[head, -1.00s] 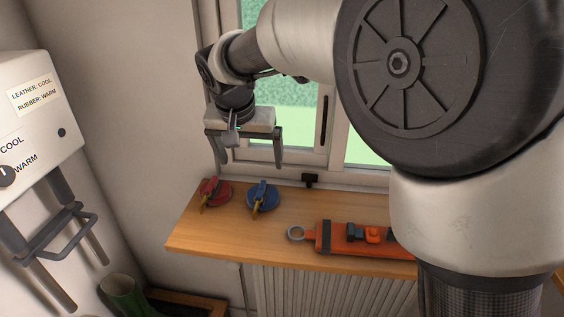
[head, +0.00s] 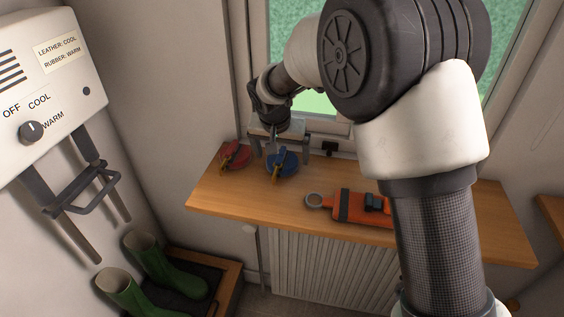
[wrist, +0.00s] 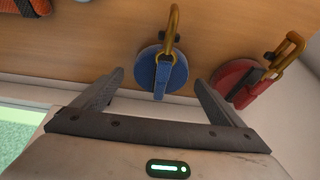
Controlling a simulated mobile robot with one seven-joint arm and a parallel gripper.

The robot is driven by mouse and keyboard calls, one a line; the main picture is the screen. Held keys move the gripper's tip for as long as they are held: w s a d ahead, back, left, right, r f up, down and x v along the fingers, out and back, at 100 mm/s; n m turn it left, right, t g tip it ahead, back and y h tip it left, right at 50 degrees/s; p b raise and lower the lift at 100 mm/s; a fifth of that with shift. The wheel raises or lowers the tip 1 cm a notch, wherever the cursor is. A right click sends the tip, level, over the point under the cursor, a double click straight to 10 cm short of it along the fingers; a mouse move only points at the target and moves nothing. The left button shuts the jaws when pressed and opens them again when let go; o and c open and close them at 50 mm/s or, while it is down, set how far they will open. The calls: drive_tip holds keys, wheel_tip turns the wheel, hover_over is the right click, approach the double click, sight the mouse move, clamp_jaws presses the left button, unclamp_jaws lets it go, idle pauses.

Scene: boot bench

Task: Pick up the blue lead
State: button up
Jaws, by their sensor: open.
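The blue lead (head: 283,163) is a round blue coil with a strap and a brass clip, lying on the wooden shelf below the window. It also shows in the wrist view (wrist: 150,68), with its clip pointing away from my gripper. My gripper (head: 279,158) is open and empty, close to the blue lead in the head view. In the wrist view my gripper (wrist: 158,82) has its two fingers apart, with the blue lead between and beyond their tips. I cannot tell the exact height gap. A red lead (head: 235,157) lies left of the blue one.
The red lead (wrist: 240,78) lies close beside one finger in the wrist view. An orange object with a ring (head: 360,208) lies further right on the wooden shelf (head: 240,200). The window stands behind. A boot dryer (head: 50,90) and green boots (head: 150,265) are at left.

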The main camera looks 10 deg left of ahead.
drive_tip(key=shift+w+f, duration=0.25)
drive_tip(key=shift+f, duration=0.25)
drive_tip(key=shift+r, duration=0.1)
drive_tip(key=c, duration=1.2)
